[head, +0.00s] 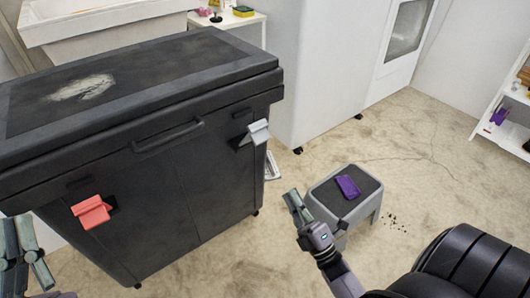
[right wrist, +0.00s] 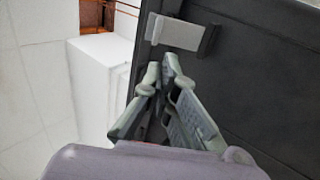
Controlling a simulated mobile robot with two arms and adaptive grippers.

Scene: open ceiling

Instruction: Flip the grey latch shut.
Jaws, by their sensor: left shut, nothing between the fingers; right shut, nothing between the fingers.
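The grey latch (head: 257,132) is on the right part of the black chest's front (head: 180,190), just below the lid's edge. Its flap stands out from the dark mount, and it also shows in the right wrist view (right wrist: 178,34), ahead of the fingertips. My right gripper (head: 291,196) is shut and empty, to the right of and nearer than the latch, apart from it in the head view. In the right wrist view its fingertips (right wrist: 162,66) meet just below the latch in the picture. My left gripper (head: 22,225) is shut and empty at the lower left edge.
A red latch (head: 91,212) is on the chest's left front, and a handle (head: 168,136) is between the latches. A grey stool (head: 325,194) with a purple item (head: 347,187) stands right of my right gripper. Open floor (head: 420,160) lies beyond.

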